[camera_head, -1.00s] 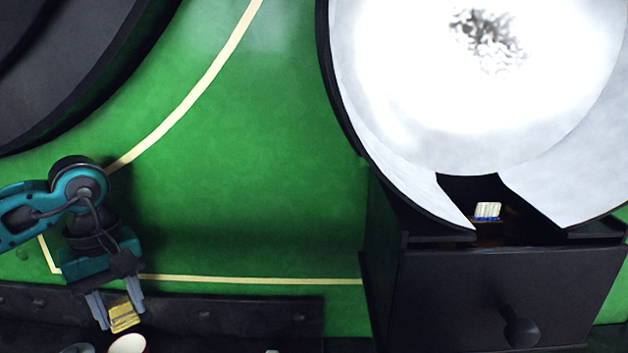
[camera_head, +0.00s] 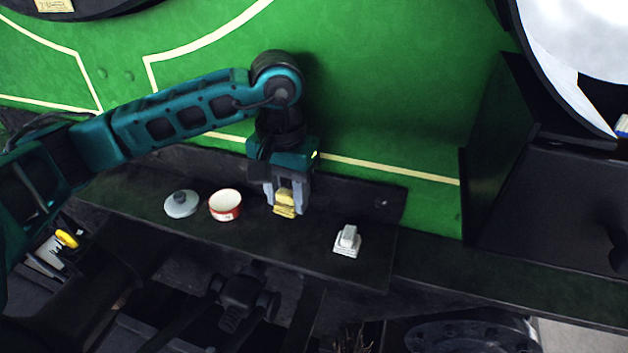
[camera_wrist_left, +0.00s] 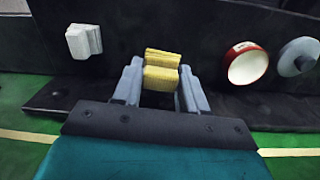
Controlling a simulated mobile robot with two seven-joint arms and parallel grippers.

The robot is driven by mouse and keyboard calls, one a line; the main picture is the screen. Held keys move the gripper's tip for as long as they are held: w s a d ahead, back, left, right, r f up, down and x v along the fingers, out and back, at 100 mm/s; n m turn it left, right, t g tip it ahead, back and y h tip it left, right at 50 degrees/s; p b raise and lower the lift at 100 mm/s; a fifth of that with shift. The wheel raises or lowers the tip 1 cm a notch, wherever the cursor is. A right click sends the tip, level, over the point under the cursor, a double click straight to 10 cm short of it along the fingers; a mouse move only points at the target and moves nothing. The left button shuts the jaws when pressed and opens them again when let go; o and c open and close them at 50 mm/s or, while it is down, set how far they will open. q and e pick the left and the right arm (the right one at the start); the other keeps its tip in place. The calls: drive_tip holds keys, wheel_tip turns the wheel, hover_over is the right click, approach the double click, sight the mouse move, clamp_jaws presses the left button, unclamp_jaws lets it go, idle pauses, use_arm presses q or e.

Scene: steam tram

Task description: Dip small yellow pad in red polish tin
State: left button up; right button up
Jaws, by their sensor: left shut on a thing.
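My left gripper (camera_head: 287,198) is shut on the small yellow pad (camera_head: 284,205), which hangs between the fingertips at the dark shelf. The pad also shows between the fingers in the left wrist view (camera_wrist_left: 162,71). The round red polish tin (camera_head: 225,206), pale inside and without its lid, stands just left of the pad in the head view, apart from it. In the left wrist view the tin (camera_wrist_left: 247,66) lies right of the gripper. My right gripper is not seen.
A grey round lid (camera_head: 181,205) lies left of the tin on the dark shelf (camera_head: 300,250). A pale stepped block (camera_head: 347,241) stands right of the pad. A dark box (camera_head: 560,200) is at the right. A yellow item (camera_head: 67,238) lies at lower left.

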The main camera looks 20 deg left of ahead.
use_arm(q)
drive_tip(key=p, duration=0.3)
approach(225, 200)
drive_tip(key=shift+n, duration=0.4)
drive_tip(key=shift+d+f+b, duration=0.1)
drive_tip(key=shift+f+b, duration=1.8)
drive_tip(key=shift+f, duration=0.95)
drive_tip(key=shift+f+b, duration=0.5)
drive_tip(key=shift+r, duration=0.1)
wheel_tip(225, 200, up, 7)
drive_tip(key=p, duration=0.4)
